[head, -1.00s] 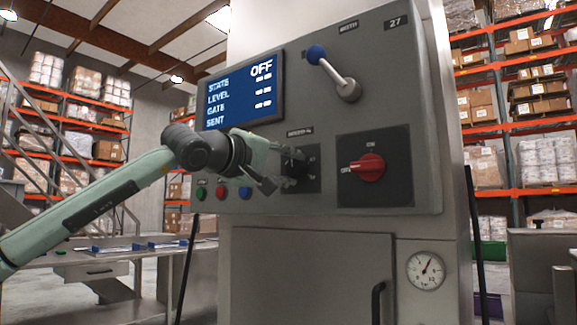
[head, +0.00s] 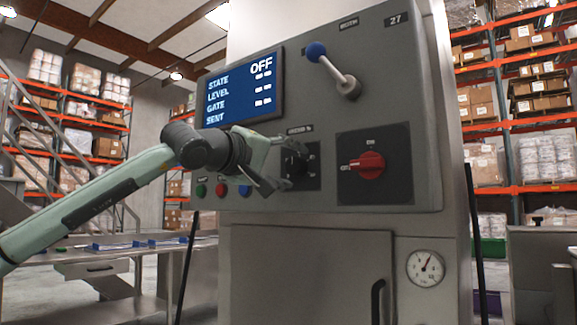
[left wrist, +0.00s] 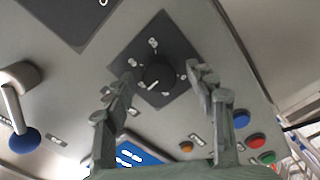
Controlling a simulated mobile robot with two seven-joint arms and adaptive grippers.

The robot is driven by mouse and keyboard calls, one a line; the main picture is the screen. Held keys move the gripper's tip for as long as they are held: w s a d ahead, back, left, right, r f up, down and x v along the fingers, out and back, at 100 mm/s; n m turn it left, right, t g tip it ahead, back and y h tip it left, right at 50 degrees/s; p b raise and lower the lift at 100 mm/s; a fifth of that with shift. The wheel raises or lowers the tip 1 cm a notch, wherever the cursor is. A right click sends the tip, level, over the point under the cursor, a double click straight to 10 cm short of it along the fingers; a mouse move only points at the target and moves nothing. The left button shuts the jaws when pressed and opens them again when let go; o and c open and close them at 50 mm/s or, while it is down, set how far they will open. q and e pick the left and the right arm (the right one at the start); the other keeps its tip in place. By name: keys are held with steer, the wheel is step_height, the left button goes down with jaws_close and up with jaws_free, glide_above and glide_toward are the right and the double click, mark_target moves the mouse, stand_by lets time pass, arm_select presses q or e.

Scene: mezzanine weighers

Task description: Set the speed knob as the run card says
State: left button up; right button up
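The black speed knob (head: 293,164) sits on a dark square plate on the grey control panel (head: 226,180). In the left wrist view the knob (left wrist: 158,76) shows whole, its white pointer mark towards the lower left of that picture. The plate's scale figures are too blurred to read. My left gripper (head: 282,172) is in front of the knob in the head view. In the left wrist view its fingers (left wrist: 163,82) are spread on either side of the knob, with a gap to it. My right gripper is not in view. I cannot make out a run card.
The screen (head: 240,90) reads OFF. A red switch (head: 368,166) and a blue-tipped lever (head: 332,72) are to the right. Green, red and blue buttons (head: 221,190) are below the screen. A steel table (head: 75,258) stands at the left.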

arm_select(q)
steer(key=v, duration=1.2)
stand_by(0.3)
